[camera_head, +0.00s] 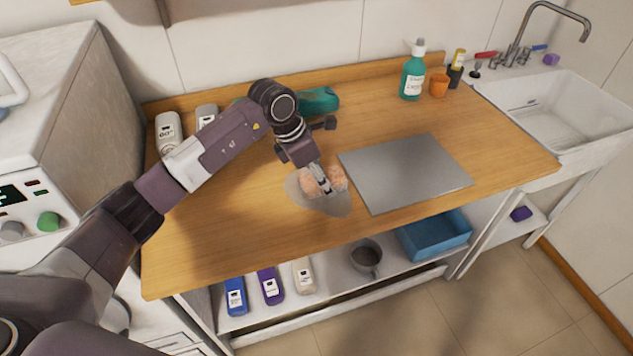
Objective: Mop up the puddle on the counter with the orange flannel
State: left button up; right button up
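The puddle (335,208) is a greyish wet patch on the wooden counter (230,235), left of the grey board. The orange flannel (309,184) is a small, crumpled, pale orange cloth at the puddle's upper part, covering some of it. My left gripper (324,184) points down into the flannel, and its fingers look closed on the cloth. The fingertips are partly hidden in the folds. My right gripper is not in view.
A flat grey board (405,172) lies just right of the puddle. A green bottle (412,75), an orange cup (438,86) and a sink (555,110) are at the back right. White containers (169,130) and a teal object (318,101) stand behind my arm. The front-left counter is clear.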

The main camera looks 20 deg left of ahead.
pick_arm(q)
jog(key=shift+w+d, duration=0.45)
jog(key=shift+d, duration=0.25)
jog(key=shift+r+p, duration=1.2)
jog(key=shift+r, duration=1.35)
jog(key=shift+r+p, duration=0.65)
jog(key=shift+r, duration=0.8)
jog(key=p, duration=0.8)
send_over(306, 181)
jog(key=shift+d+f, duration=0.15)
jog(key=shift+f, duration=0.1)
jog(key=shift+a+f, duration=0.15)
jog(key=shift+a, duration=0.05)
jog(key=shift+s+a+f, duration=0.1)
jog(key=shift+f, duration=0.05)
jog(key=shift+f+b, duration=1.9)
jog(key=shift+f, duration=1)
